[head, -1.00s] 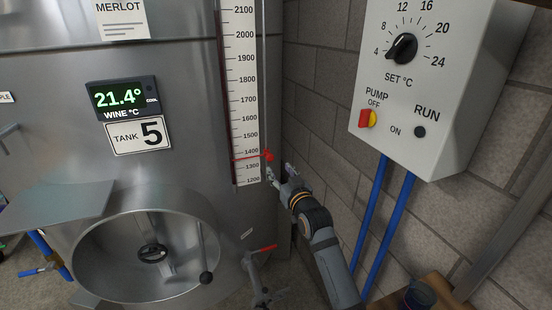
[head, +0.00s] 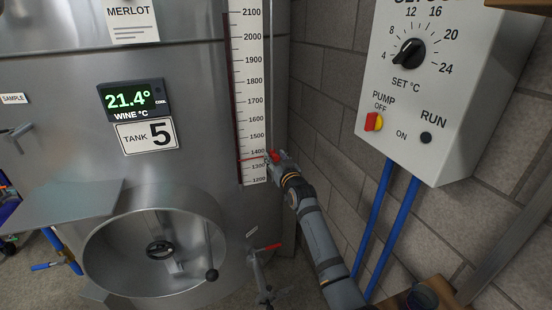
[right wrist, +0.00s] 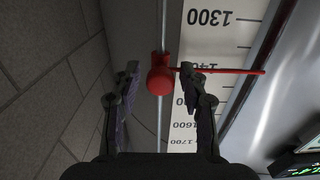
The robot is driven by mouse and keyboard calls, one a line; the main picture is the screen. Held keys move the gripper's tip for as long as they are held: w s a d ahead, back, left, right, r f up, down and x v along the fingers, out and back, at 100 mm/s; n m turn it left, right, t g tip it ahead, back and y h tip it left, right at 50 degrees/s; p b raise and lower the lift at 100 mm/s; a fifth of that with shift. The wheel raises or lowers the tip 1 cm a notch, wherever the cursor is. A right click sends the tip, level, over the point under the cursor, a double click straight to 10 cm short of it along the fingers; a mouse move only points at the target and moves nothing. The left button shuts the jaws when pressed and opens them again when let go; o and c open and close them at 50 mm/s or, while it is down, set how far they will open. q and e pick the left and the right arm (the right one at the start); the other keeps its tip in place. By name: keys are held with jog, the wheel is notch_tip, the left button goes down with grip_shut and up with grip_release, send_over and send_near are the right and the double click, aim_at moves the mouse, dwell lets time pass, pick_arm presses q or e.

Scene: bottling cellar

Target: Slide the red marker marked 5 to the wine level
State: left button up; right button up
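The red marker (head: 274,156) sits on a thin vertical rod beside the white level scale (head: 252,90) of tank 5. Its red pointer crosses the scale near 1400. A narrow dark red strip (head: 236,120) runs along the scale's left edge; its top is hard to make out. My right gripper (head: 276,161) is at the marker. In the right wrist view the marker's round knob (right wrist: 160,75) lies between the two fingertips of my right gripper (right wrist: 160,78), with gaps on both sides. The fingers are open. No 5 shows on the marker itself. My left gripper is out of view.
The tank plate (head: 146,135) reads 5, below a 21.4° display (head: 130,98). A control box (head: 440,90) with blue pipes (head: 385,215) hangs on the block wall at right.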

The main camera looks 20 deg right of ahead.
grip_shut()
